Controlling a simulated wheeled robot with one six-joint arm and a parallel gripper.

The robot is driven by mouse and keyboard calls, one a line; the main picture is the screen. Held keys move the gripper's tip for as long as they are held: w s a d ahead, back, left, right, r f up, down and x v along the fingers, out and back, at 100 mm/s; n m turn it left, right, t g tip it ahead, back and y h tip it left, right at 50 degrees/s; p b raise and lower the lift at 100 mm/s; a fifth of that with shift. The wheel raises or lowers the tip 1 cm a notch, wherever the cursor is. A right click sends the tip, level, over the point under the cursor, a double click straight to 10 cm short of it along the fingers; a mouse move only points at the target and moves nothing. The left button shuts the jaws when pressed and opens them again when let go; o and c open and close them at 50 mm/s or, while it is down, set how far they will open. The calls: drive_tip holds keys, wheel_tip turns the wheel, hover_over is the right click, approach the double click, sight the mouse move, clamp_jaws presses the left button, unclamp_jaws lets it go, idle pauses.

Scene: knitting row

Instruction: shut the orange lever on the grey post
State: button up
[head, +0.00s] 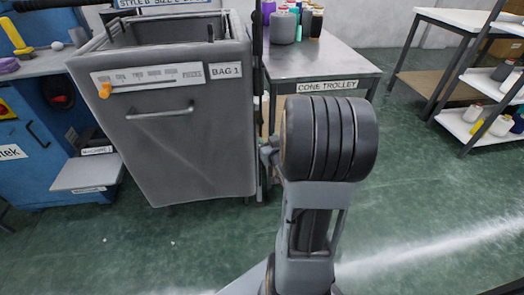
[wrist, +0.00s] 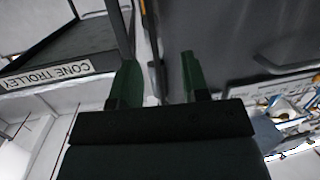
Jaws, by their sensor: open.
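No orange lever on a grey post can be made out in either view. The one clear orange part is a small knob (head: 105,90) at the left end of a white strip on the front of the grey bag bin.
The grey bin (head: 190,150) marked BAG 1 stands at left centre. The cone trolley (head: 325,65) is right of it, with cones on top. A blue machine (head: 40,140) stands at far left, shelves (head: 470,125) at far right. The green floor at right front is clear.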

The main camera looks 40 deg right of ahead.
sight(261, 131)
wheel_tip(261, 131, down, 6)
drive_tip(key=s+d+t+b, duration=0.1)
drive_tip(key=d+t+b, duration=0.1)
drive_tip(key=b, duration=0.2)
drive_tip(key=shift+m, duration=0.3)
drive_tip(key=b+x, duration=0.3)
drive_tip(key=x, duration=1)
drive_tip(key=shift+r, duration=0.2)
clamp_jaws()
